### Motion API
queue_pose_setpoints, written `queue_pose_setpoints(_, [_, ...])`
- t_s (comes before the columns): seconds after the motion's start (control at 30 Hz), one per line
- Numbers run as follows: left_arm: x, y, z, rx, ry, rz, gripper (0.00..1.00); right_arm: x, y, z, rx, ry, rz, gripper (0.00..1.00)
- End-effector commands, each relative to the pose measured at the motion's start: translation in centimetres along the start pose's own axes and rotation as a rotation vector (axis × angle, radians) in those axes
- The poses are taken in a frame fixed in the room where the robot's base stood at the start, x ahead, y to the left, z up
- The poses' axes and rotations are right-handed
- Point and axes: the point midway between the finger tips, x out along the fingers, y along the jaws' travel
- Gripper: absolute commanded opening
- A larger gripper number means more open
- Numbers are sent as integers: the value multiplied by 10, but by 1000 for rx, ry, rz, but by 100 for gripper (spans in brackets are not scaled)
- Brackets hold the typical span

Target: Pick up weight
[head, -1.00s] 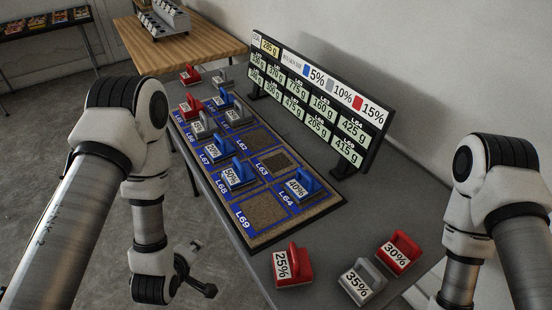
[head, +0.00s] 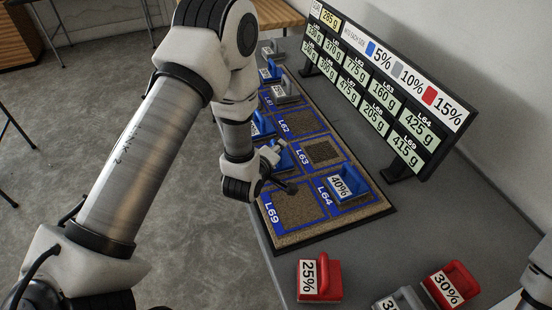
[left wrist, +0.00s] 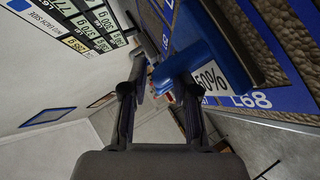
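Blue weights, grey weights and red weights with percent labels stand on and beside the board. The blue 50% weight (left wrist: 220,68) on cell L68 shows large in the left wrist view; in the head view it is mostly hidden behind my left gripper (head: 280,170). In the left wrist view my left gripper (left wrist: 160,90) has its two fingers apart, with the blue handle reaching toward the space between them. I cannot tell whether they touch it. The blue 40% weight (head: 347,184) sits on L64. My right gripper is out of view.
The red 25% weight (head: 319,279), red 30% weight (head: 450,286) and a partly cut-off grey weight (head: 400,299) stand on the grey table (head: 425,225) in front. A display stand (head: 385,95) rises behind the board (head: 372,211). Cells L69 and L63 are empty.

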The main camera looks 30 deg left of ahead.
Motion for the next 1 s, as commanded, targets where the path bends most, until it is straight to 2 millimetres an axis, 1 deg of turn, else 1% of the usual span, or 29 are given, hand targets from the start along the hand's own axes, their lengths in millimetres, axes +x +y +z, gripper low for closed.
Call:
queue_pose_setpoints(0.03, [5,0,0,0,0,-1,29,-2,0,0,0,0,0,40])
queue_pose_setpoints(0.1, [9,0,0,0,-1,-1,29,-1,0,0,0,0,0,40])
queue_pose_setpoints(0.27, [8,0,0,0,-1,-1,29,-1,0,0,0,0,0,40])
queue_pose_setpoints(0.3, [8,0,0,0,-1,-2,15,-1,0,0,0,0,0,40])
queue_pose_setpoints(0.33, [8,0,0,0,-1,-2,4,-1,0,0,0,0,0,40])
queue_pose_setpoints(0.37, [8,0,0,0,-1,-2,0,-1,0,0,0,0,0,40])
queue_pose_setpoints(0.77, [8,1,0,0,0,-1,0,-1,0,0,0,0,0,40])
queue_pose_setpoints(0.87, [6,5,-3,0,1,1,0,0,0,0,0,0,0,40])
queue_pose_setpoints(1.0, [0,18,-8,-1,1,1,0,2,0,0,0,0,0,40])
